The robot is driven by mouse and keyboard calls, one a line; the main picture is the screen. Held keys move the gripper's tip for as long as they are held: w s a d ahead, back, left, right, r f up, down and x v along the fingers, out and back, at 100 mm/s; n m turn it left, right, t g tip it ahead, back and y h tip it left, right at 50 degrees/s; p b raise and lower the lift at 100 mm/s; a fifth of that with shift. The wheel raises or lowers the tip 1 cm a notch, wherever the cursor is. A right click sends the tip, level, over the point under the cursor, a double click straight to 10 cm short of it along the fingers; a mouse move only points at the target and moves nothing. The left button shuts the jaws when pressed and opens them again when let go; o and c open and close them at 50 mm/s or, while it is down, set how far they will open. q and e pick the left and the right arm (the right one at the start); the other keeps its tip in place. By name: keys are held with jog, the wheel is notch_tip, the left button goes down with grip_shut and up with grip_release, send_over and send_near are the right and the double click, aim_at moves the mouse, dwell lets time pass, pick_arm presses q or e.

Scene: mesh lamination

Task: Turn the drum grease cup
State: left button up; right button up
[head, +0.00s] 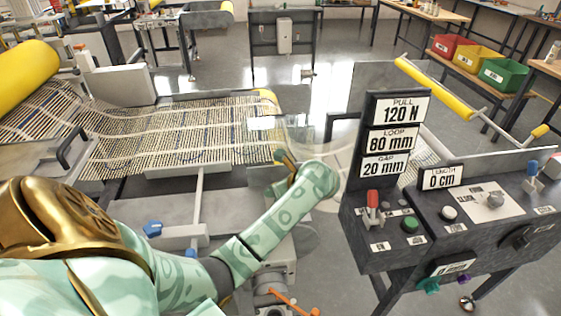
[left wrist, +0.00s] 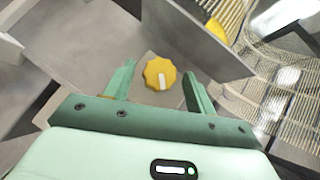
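The drum grease cup appears to be the yellow scalloped knob (left wrist: 160,73) with a white mark, in the left wrist view. It sits on a grey surface. My left gripper (left wrist: 160,80) is open, with one green finger on each side of the knob; gaps show between knob and fingers. In the head view my left arm reaches forward to the right end of the mesh, and its gripper (head: 286,165) is mostly hidden behind the wrist. The cup itself cannot be made out there. My right gripper is not in view.
The mesh web (head: 180,135) runs over the machine from a yellow roll (head: 28,75). A control console (head: 440,222) with a red lever, buttons and display signs stands right of my arm. A grey machine plate (left wrist: 195,40) lies close beyond the left fingers.

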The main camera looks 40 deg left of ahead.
pick_arm(q)
jog(key=c, duration=0.8)
jog(key=shift+f, duration=0.1)
jog(key=shift+s+m+t+b, duration=0.15)
jog(key=shift+m+t+b, duration=0.35)
jog(key=shift+m+t, duration=0.45)
jog(key=shift+s+a+m+t+h, duration=0.1)
jog(key=shift+m+t+h, duration=0.4)
jog(key=shift+m, duration=0.35)
jog(key=m+t, duration=0.1)
jog(key=m+h, duration=0.1)
jog(key=m, duration=0.1)
jog(key=shift+s+a+t+h+b, duration=0.1)
jog(key=shift+a+t+h+b, duration=0.05)
jog(key=shift+t+h+b, duration=0.2)
jog(key=shift+s+m+t+h, duration=0.1)
jog(key=shift+m+t+h, duration=0.45)
jog(key=shift+m, duration=0.55)
jog(key=shift+a, duration=0.1)
